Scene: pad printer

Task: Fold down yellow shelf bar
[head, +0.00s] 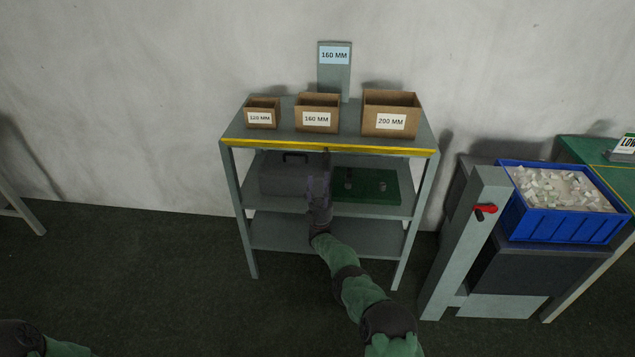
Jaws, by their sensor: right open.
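The yellow shelf bar (270,143) runs along the front edge of the grey shelf's top board (285,136), from one front post to the other. I cannot tell its exact tilt from here. My right gripper (326,158) is open and reaches up from below in front of the shelf, with its fingertips at or just under the middle of the bar. I cannot tell whether they touch it. The gripper's dark body hides part of the middle level. Only part of my left arm shows at the bottom left; its gripper is out of view.
Cardboard boxes marked 120 MM (261,105), 160 MM (316,101) and 200 MM (389,100) stand on the top board. A grey case (284,178) and green plate (375,184) lie below. A blue crate (560,224) stands right; floor is clear left.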

